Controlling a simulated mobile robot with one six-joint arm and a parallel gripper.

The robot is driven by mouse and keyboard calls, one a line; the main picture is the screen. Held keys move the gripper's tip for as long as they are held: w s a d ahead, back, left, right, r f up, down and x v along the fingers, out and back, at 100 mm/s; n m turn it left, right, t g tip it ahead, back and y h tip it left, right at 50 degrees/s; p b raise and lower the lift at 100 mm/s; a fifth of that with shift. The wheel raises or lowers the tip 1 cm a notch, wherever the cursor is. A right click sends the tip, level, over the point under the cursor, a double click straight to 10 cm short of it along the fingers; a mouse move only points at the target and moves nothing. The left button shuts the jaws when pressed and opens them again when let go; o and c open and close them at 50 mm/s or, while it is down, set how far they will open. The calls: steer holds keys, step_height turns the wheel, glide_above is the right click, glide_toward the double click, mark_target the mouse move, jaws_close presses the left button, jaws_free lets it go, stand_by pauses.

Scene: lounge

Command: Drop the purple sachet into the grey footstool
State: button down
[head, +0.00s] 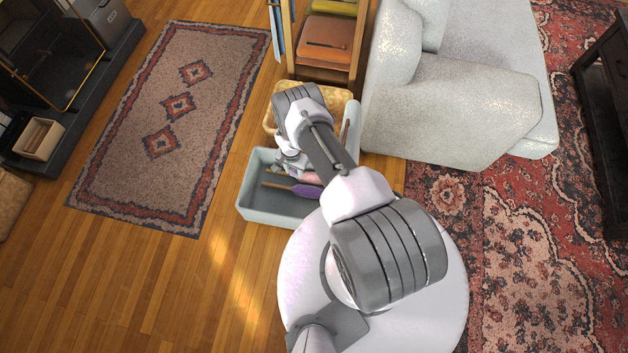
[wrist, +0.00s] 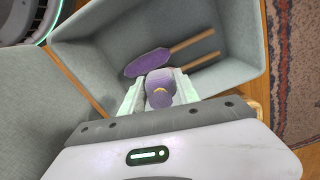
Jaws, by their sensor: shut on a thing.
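The sachet appears held above the footstool's opening; the exact height is hard to tell. In the head view my arm hides the sachet and fingertips.
Inside the footstool lies a purple paddle-shaped thing (wrist: 147,63) with a wooden handle; a second wooden handle (wrist: 200,62) lies beside it. The raised grey lid (head: 352,122) is at the right. A pale sofa (head: 450,110) and wooden shelf (head: 325,50) stand behind.

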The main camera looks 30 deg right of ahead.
step_height(320, 180, down, 4)
steer(key=shift+r+b, duration=0.1)
steer(key=shift+b, duration=1)
steer(key=shift+r, duration=0.1)
steer(key=c, duration=0.8)
jaws_free()
step_height(320, 180, up, 17)
steer(key=p, duration=0.8)
steer(key=shift+r+p, duration=0.2)
steer(key=shift+p, duration=0.2)
